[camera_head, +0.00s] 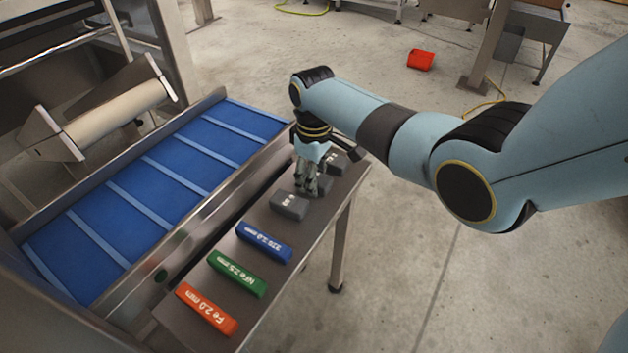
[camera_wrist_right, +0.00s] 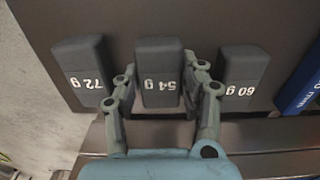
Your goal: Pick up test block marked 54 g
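The dark grey test block marked 54 g (camera_wrist_right: 158,65) lies on the metal shelf between two similar blocks, seen in the right wrist view. My right gripper (camera_wrist_right: 160,78) is open, with one finger on each side of this block. The fingertips are close to its sides; small gaps seem to show. In the head view my right gripper (camera_head: 308,188) points down over the row of grey blocks and mostly hides the 54 g block. My left gripper is not in view.
Grey blocks marked 72 g (camera_wrist_right: 84,72) and 60 g (camera_wrist_right: 240,78) stand close on either side. Blue (camera_head: 264,242), green (camera_head: 237,274) and orange (camera_head: 206,309) bars lie farther along the shelf (camera_head: 262,310). A blue conveyor belt (camera_head: 130,205) runs alongside.

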